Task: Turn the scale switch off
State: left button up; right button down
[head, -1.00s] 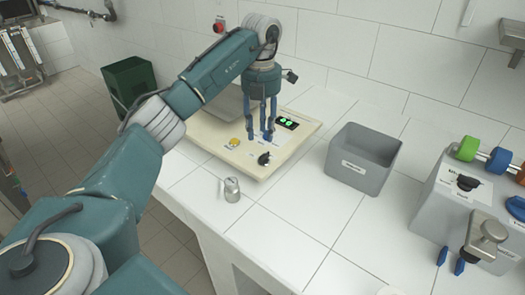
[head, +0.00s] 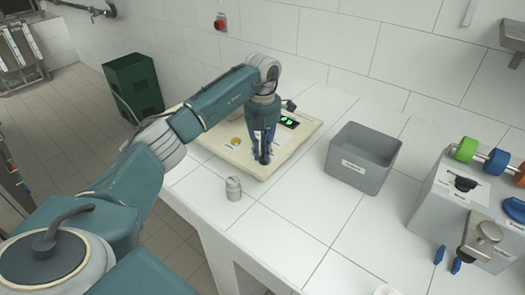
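The beige scale (head: 212,139) lies on the white counter, with a lit green display (head: 289,122) and a yellow button (head: 237,141). Its black rotary switch is at the front edge, in the head view largely hidden behind my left gripper (head: 263,157). The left gripper points straight down with its blue fingers at the switch. The fingers look close together, but I cannot tell whether they grip the knob. My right gripper is not in view.
A small metal canister (head: 233,188) stands just in front of the scale. A grey bin (head: 362,158) is to its right. A grey filler machine (head: 437,203) with coloured knobs stands at the far right. The counter between the bin and the front edge is clear.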

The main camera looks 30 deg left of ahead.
pick_arm(q)
grip_shut()
jog(key=shift+n, duration=0.3)
jog(key=n+p, duration=0.1)
jog(key=n, duration=0.2)
jog(key=shift+r, duration=0.1)
jog(key=n, duration=0.2)
jog(key=n+p, duration=0.1)
jog(key=n, duration=0.2)
jog(key=shift+s+d+n, duration=0.1)
jog(key=shift+d+n, duration=0.15)
jog(key=shift+n, duration=0.05)
jog(key=n+p, duration=0.1)
jog(key=n, duration=0.3)
jog(key=shift+d+n, duration=0.1)
jog(key=shift+n, duration=0.2)
jog(key=shift+w+d+n+p, duration=0.15)
jog(key=shift+n+p, duration=0.5)
jog(key=shift+n, duration=1.45)
jog(key=o, duration=0.7)
grip_release()
